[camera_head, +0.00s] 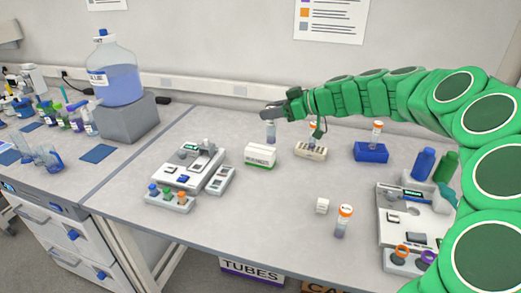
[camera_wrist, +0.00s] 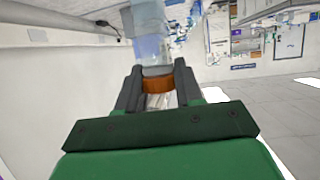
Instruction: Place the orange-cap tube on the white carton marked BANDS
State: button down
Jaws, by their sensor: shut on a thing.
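My gripper (camera_head: 270,112) is shut on an orange-cap tube (camera_head: 271,132). The carton's front lettering is too small to read.
A cream box (camera_head: 311,149) and a blue block (camera_head: 371,152) stand to the right, each with an orange-capped tube at it. Another orange-capped tube (camera_head: 343,221) stands in front, beside a small white cube (camera_head: 322,206). Instruments (camera_head: 187,166) stand left; the front-middle table is clear.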

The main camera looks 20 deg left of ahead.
jog(key=shift+w+a+r, duration=0.35)
jog(key=shift+w+a, duration=0.2)
jog(key=shift+a, duration=0.05)
jog(key=w+a+f, duration=0.6)
jog(key=w+f, duration=0.6)
jog(key=f, duration=0.1)
jog(key=shift+w+a, duration=0.2)
dwell(0.4)
jog(key=c, duration=0.7)
grip_release()
jog(key=shift+c, duration=0.2)
